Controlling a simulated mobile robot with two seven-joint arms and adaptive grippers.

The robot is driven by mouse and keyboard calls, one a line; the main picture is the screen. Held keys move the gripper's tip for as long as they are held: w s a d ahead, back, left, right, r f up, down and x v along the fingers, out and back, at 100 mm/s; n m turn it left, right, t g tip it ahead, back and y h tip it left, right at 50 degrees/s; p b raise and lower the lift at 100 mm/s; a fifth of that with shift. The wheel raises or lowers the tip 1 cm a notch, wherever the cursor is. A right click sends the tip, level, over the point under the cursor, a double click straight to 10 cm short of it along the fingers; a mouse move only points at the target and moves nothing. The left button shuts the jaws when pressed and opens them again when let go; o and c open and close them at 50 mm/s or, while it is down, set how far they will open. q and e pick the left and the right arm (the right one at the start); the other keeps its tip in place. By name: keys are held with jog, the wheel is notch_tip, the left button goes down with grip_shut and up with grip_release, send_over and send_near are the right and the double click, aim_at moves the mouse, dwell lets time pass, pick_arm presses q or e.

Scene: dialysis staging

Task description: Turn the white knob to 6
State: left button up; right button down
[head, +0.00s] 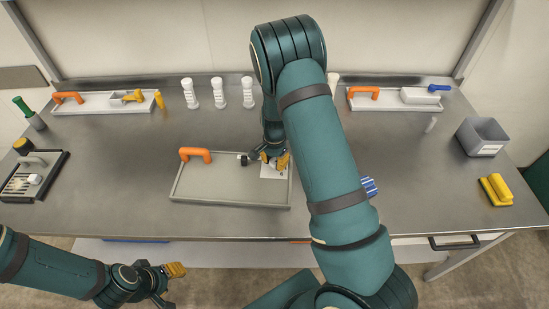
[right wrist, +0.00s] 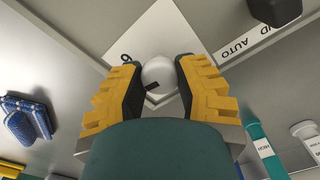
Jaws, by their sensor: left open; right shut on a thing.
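The white knob (right wrist: 158,72) sits on a white square plate (right wrist: 150,32) in the right wrist view. A short black mark shows on the knob's near side. Part of a black character shows on the plate beside the left finger; I cannot read it surely. My right gripper (right wrist: 160,80) is shut on the knob, one yellow-padded finger on each side. In the head view my right gripper (head: 275,161) is over the plate (head: 271,173), and the knob is hidden there. My left gripper (head: 170,283) is open and empty, low in front of the table.
The plate is on a grey panel (head: 225,188) with an orange handle (head: 195,154). A black knob (right wrist: 275,9) is near an "AUTO" label. White bottles (head: 218,93) stand behind.

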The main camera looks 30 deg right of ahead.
aim_at(275, 161)
jog(key=m+p, duration=0.1)
jog(key=m, duration=0.3)
jog(key=shift+s+p, duration=0.1)
jog(key=shift+p, duration=0.3)
jog(key=shift+m+p, duration=0.55)
jog(key=shift+m, duration=0.95)
jog(key=shift+f, duration=0.1)
jog(key=c, duration=0.6)
grip_release()
jog(key=shift+o, duration=0.2)
notch_tip(275, 161, up, 12)
